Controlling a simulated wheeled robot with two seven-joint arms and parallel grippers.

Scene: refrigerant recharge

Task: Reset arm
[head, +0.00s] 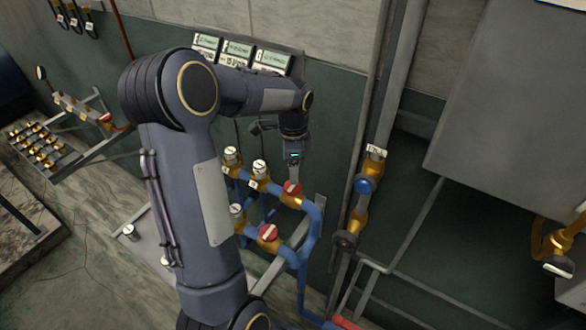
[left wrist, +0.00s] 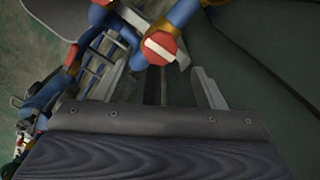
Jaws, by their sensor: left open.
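My left arm reaches up through the middle of the head view. Its gripper (head: 294,170) points down just above a red valve knob (head: 292,188) on the blue and brass pipework. In the left wrist view my left gripper (left wrist: 168,82) is open, with nothing seen between its fingers. A red knob with a white bar (left wrist: 160,46) shows just beyond the fingertips; I cannot tell whether they touch it. A second red knob (head: 268,232) sits lower on the pipes. My right gripper is not in view.
Several white-capped brass valves (head: 260,168) stand close to the gripper's left. A vertical pipe with a blue fitting (head: 364,184) and a dark handwheel (head: 344,240) is to the right. A large grey cabinet (head: 505,100) fills the upper right. Labelled panels (head: 238,50) hang behind the arm.

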